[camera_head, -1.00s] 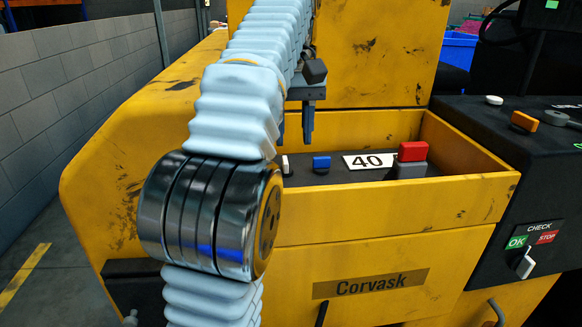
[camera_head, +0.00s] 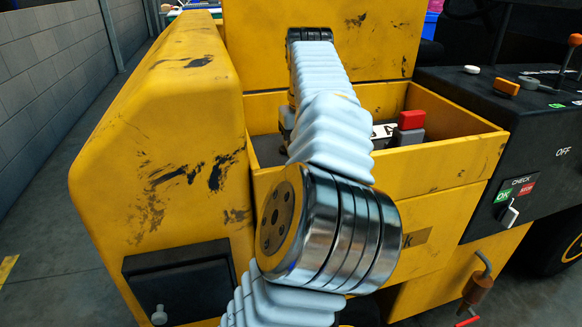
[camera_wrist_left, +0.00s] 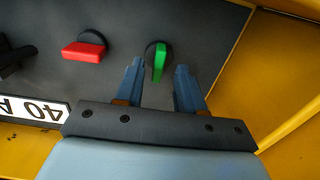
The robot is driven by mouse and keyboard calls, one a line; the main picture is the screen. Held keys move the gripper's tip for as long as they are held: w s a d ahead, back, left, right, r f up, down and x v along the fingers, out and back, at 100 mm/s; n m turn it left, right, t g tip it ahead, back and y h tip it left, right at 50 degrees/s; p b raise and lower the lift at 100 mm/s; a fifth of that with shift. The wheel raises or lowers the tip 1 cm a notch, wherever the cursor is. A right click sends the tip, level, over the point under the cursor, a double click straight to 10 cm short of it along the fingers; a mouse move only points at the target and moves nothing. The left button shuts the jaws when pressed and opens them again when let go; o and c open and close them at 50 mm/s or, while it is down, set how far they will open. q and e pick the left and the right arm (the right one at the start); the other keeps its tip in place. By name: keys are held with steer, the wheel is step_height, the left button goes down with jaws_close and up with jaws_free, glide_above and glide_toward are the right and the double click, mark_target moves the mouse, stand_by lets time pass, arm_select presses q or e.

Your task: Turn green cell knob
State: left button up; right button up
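The green knob (camera_wrist_left: 159,62) sits on the dark panel (camera_wrist_left: 120,20) in the left wrist view, with a dark round base. My left gripper (camera_wrist_left: 158,68) is open, one finger on each side of the knob. Its fingertips are apart, and I cannot tell whether either touches the knob. In the head view my left arm covers most of the cell and hides the gripper and the green knob. My right gripper is not in view.
A red knob (camera_wrist_left: 84,50) and a number label (camera_wrist_left: 35,108) lie to the left in the left wrist view. Yellow cell walls (camera_wrist_left: 285,85) border the panel on the right. A CHECK switch (camera_head: 509,215) is on the black console (camera_head: 475,100) at right.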

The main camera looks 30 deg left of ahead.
arm_select(q)
steer(key=shift+w+f, duration=0.15)
steer(key=shift+f, duration=0.7)
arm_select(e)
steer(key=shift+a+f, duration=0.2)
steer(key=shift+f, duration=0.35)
arm_select(q)
jaws_close()
